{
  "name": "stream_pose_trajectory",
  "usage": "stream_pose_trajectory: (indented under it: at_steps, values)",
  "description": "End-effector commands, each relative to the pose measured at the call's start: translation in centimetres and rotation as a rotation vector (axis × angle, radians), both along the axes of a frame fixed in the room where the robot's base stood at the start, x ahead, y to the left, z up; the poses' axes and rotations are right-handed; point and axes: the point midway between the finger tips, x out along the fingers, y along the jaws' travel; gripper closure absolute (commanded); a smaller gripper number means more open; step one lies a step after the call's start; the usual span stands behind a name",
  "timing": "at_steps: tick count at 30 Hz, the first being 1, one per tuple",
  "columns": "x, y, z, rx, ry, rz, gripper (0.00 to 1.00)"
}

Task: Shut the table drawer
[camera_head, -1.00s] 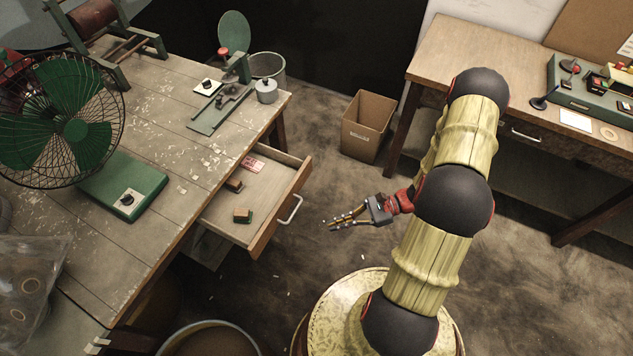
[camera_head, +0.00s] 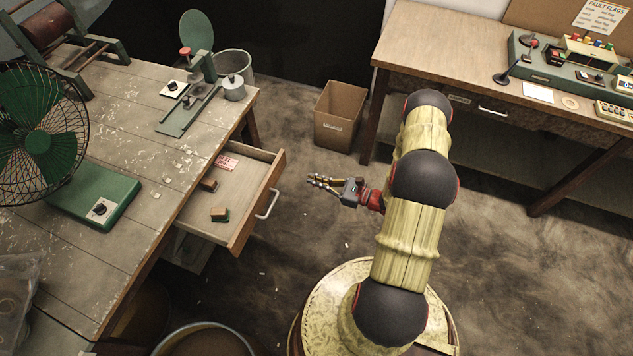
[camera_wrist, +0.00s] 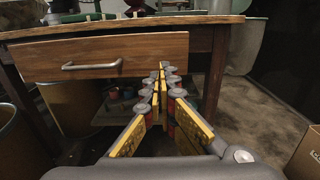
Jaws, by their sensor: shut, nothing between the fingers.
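The table drawer (camera_head: 257,200) sticks out open from the right side of the left wooden table (camera_head: 103,215). Its metal handle (camera_head: 268,204) is on the front. In the wrist view the drawer front (camera_wrist: 140,56) spans the upper middle, with the handle (camera_wrist: 92,66) left of my fingertips (camera_wrist: 162,72). The fingertips overlap the right part of the front in that view; the exact gap cannot be told.
A green fan (camera_head: 40,140) and a clamp stand (camera_head: 195,80) are on the left table. A cardboard box (camera_head: 340,115) stands on the floor behind my gripper. Another desk (camera_head: 440,45) is at right. A round bin (camera_head: 205,340) is at the bottom. Floor beside the drawer is clear.

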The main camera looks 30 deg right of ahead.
Motion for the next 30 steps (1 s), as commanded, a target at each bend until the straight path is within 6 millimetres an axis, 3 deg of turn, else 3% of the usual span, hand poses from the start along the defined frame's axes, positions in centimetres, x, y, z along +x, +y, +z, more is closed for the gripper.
stream_pose_trajectory:
  at_steps: [15,30]
  values:
    - [7.2,5.4,-0.2,-0.001,0.001,0.004,1.0]
    - [8.3,6.1,0.0,0.0,0.001,0.001,1.0]
